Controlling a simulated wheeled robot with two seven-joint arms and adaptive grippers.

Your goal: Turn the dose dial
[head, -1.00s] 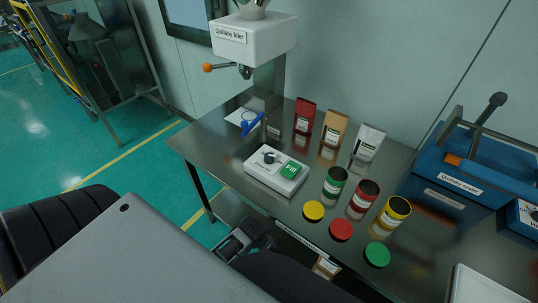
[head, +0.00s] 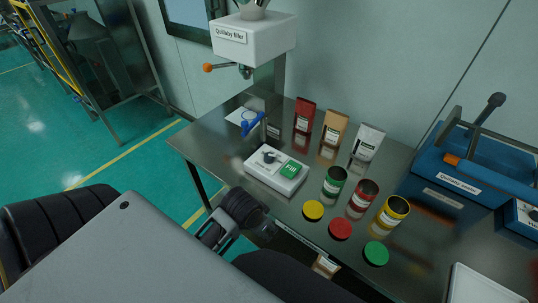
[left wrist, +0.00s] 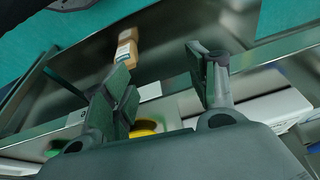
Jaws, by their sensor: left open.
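The dose dial is a small black knob (head: 269,157) on top of a white control box (head: 262,174), beside a green "Fill" button (head: 291,169). The box stands near the front edge of the steel table. My left gripper (head: 218,232) is in front of the table edge, below and left of the box, apart from the dial. In the left wrist view the left gripper (left wrist: 168,78) has its fingers spread with nothing held between them. The dial cannot be made out in that view. My right gripper is not in view.
Green, red and yellow cans (head: 363,196) and loose lids (head: 313,210) stand right of the box. Pouches (head: 334,128) stand behind. A filler (head: 254,38) with an orange-tipped lever hangs over the back left. A blue sealer (head: 465,165) is at right.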

